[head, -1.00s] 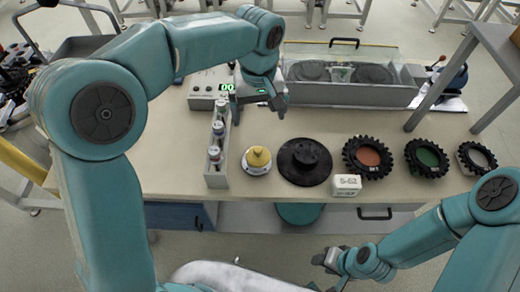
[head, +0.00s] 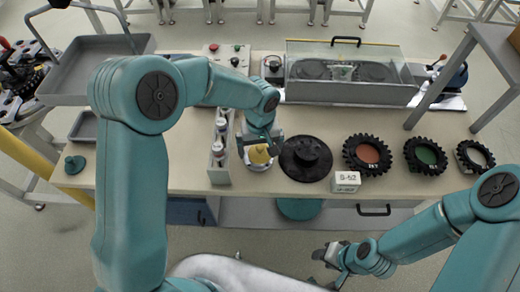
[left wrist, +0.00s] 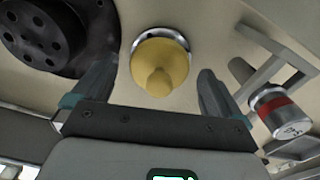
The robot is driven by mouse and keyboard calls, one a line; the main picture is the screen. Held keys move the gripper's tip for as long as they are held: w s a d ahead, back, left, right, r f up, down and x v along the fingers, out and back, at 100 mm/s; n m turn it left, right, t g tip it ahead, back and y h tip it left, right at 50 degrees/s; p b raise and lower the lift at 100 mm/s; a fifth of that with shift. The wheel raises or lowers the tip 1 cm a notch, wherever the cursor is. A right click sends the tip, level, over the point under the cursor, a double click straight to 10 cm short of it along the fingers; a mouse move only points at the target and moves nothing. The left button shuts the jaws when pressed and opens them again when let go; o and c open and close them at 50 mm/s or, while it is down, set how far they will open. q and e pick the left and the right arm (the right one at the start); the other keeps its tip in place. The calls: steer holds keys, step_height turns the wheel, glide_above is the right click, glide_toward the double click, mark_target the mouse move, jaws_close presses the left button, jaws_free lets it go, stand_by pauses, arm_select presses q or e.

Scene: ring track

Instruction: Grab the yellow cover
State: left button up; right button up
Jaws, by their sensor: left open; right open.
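The yellow cover (head: 259,156) sits on a round silver-white base on the bench, just left of the black disc. My left gripper (head: 260,140) is over it and partly hides it in the head view. In the left wrist view the yellow cover (left wrist: 159,67) lies ahead, between the two open fingers of my left gripper (left wrist: 153,90), with a gap on each side. Nothing is held. My right gripper (head: 330,255) is open and empty in front of the bench, low and away from the cover.
A black disc (head: 306,162) stands right of the cover; it also shows in the left wrist view (left wrist: 45,35). A grey rack (head: 219,177) with bottles is to the left. A white block (head: 346,182) and several toothed rings (head: 368,155) are further right.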

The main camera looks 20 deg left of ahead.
arm_select(q)
steer(key=shift+w, duration=0.1)
steer(key=c, duration=0.9)
steer(key=shift+c, duration=0.9)
